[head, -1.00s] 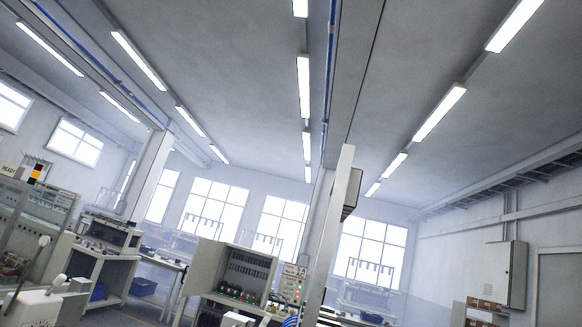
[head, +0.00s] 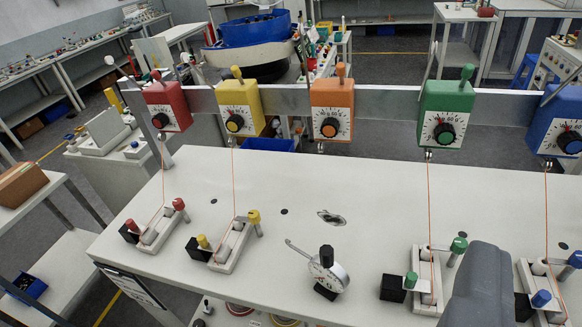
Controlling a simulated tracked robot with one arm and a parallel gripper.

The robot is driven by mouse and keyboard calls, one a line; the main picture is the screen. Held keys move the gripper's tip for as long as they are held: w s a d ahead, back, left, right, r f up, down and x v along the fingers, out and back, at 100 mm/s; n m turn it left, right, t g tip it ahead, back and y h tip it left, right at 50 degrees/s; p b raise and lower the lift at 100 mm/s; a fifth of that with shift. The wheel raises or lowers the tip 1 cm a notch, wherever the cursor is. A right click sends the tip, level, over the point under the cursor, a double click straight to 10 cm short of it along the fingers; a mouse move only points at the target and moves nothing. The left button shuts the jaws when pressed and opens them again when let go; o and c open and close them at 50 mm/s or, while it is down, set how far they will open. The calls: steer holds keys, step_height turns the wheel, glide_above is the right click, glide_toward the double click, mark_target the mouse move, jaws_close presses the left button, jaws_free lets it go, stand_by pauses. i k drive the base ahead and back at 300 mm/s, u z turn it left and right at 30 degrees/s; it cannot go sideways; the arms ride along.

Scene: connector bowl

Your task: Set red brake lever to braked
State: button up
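Which red part is the brake lever I cannot tell. A dark grey rounded part of mine, apparently my gripper (head: 480,288), shows at the lower right, far from the red parts. Its fingers are not clearly visible.
Yellow (head: 237,119), orange (head: 331,108), green (head: 445,112) and blue (head: 556,122) boxes share the rail. Yellow, green and blue bases and a dial gauge (head: 328,272) stand on the bench (head: 300,195). Thin orange wires run down from several boxes. The bench middle is mostly clear.

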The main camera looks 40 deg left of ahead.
mark_target(154, 74)
steer(key=u, duration=1.5)
steer(key=k, duration=0.45)
steer(key=u, duration=0.2)
steer(key=i, duration=1.45)
steer(key=z, duration=0.05)
